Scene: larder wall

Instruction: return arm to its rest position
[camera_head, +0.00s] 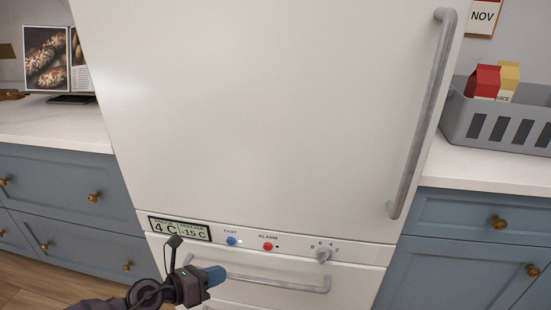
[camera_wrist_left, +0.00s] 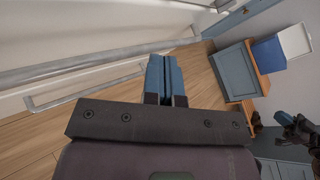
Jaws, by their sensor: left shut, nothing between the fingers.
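My left gripper (camera_head: 214,275) is in front of the lower part of the white fridge (camera_head: 260,110), just below its control strip and close to the left end of the lower drawer's handle (camera_head: 275,284). Its blue fingers are shut together with nothing between them. They show in the left wrist view too (camera_wrist_left: 165,78), pointing away over the wooden floor, with the fridge front along the left. I cannot tell from these views whether the fingertips touch the fridge front. My right gripper does not show in the head view.
The control strip has a temperature display (camera_head: 180,229), a blue button (camera_head: 231,241), a red button (camera_head: 267,246) and a dial (camera_head: 323,254). A long grey door handle (camera_head: 424,115) stands out at right. A grey crate (camera_head: 500,127) with cartons stands on the right counter (camera_head: 480,169).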

